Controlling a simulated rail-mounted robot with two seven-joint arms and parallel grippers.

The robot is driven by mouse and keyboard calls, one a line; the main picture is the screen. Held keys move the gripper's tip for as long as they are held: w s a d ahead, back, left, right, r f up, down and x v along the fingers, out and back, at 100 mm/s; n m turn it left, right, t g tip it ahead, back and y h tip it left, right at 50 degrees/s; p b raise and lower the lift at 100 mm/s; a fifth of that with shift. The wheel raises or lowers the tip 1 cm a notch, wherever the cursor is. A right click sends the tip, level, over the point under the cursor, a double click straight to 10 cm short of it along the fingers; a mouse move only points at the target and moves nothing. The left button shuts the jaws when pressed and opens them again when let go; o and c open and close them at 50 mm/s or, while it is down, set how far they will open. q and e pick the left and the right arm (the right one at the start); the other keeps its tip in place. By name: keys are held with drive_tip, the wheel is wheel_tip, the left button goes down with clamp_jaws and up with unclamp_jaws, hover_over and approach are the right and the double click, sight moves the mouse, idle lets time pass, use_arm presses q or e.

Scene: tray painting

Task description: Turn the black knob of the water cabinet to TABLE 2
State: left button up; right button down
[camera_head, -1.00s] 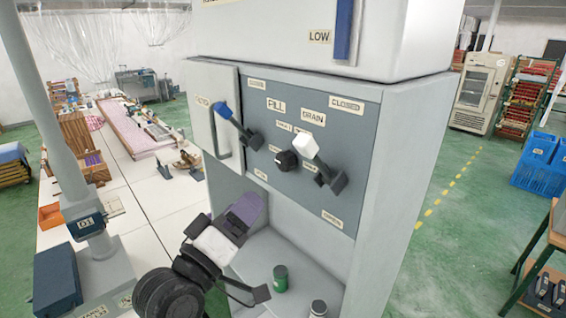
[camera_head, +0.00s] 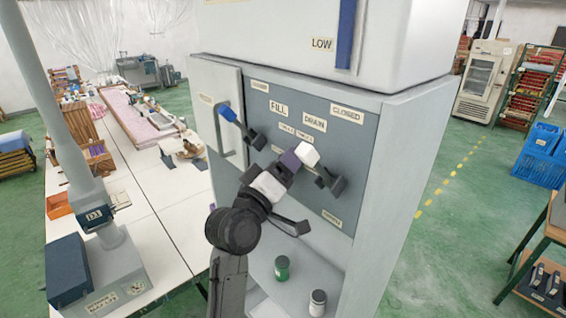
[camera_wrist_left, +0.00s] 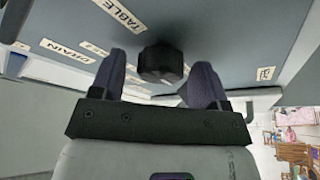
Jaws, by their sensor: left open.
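The black knob (camera_wrist_left: 160,64) is on the grey panel of the water cabinet (camera_head: 345,125). In the left wrist view it sits between the two purple fingers of my left gripper (camera_wrist_left: 158,82), which is open, with visible gaps on both sides. In the head view my left gripper (camera_head: 287,166) is in front of the panel and hides the knob. A label reading TABLE (camera_wrist_left: 120,15) is near the knob in the wrist view; its number is not readable, and I cannot tell where the knob points. My right gripper is not in view.
A blue-tipped lever (camera_head: 240,125) is left of the gripper, and a white-tipped lever (camera_head: 320,168) is close on its right. A green can (camera_head: 282,268) and a grey jar (camera_head: 317,302) stand on the cabinet shelf below. A white table (camera_head: 150,215) is at left.

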use_arm(q)
drive_tip(key=c, duration=0.9)
drive_tip(key=shift+w+m+g+h+b, duration=0.1)
drive_tip(key=shift+m+g+h+b, duration=1.55)
drive_tip(key=shift+m, duration=3.65)
drive_tip(key=shift+s+m+g+h+b, duration=0.1)
drive_tip(key=shift+m+g+h+b, duration=0.45)
drive_tip(key=shift+m+g+b, duration=2.7)
drive_tip(key=shift+w+m+g+h+b, duration=0.1)
drive_tip(key=shift+m+g+h+b, duration=0.8)
drive_tip(key=shift+m+b, duration=4.1)
drive_tip(key=shift+c, duration=0.2)
drive_tip(key=m+p, duration=0.5)
